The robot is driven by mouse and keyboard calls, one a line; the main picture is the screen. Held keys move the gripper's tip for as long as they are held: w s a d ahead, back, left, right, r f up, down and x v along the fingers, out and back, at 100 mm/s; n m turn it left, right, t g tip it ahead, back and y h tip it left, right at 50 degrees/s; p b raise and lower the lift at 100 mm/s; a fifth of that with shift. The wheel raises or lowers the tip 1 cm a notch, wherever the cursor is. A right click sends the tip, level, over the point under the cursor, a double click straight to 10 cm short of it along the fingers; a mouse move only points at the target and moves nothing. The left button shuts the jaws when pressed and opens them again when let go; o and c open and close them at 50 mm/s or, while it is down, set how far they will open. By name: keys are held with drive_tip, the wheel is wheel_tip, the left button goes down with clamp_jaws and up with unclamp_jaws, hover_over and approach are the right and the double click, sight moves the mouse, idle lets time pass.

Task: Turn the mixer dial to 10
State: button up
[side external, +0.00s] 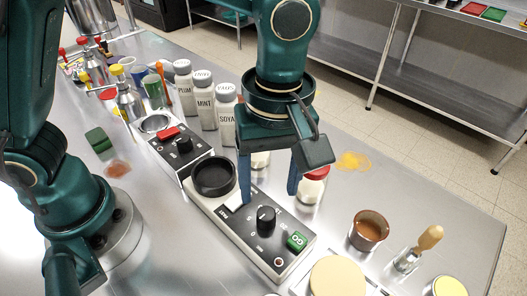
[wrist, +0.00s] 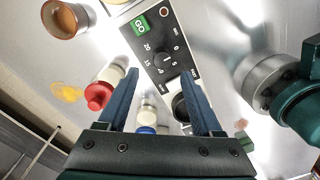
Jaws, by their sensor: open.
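The mixer panel (side external: 248,233) is a black plate on a pale base in the side view. Its black round dial (side external: 266,219) stands up from the panel, with a green GO button (side external: 297,241) beside it. In the wrist view the dial (wrist: 164,60) is ringed by small numbers, including 20 and 15; I cannot tell surely which number it points at. My gripper (side external: 270,194) is open and empty, pointing down over the panel. In the wrist view its blue fingers (wrist: 158,74) are spread, and the dial shows beyond and between their tips. The fingers appear apart from the dial.
A black ring bowl (side external: 214,177) sits on the mixer's left end. A red-capped jar (side external: 313,185) stands close behind the right finger. Bottles marked PLUM, MINT and SOYA (side external: 226,113) stand behind.

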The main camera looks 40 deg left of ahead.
sight(267, 214)
drive_tip(key=shift+s+d+f, duration=0.15)
drive_tip(key=shift+s+f, duration=0.1)
drive_tip(key=shift+f, duration=2.4)
clamp_jaws()
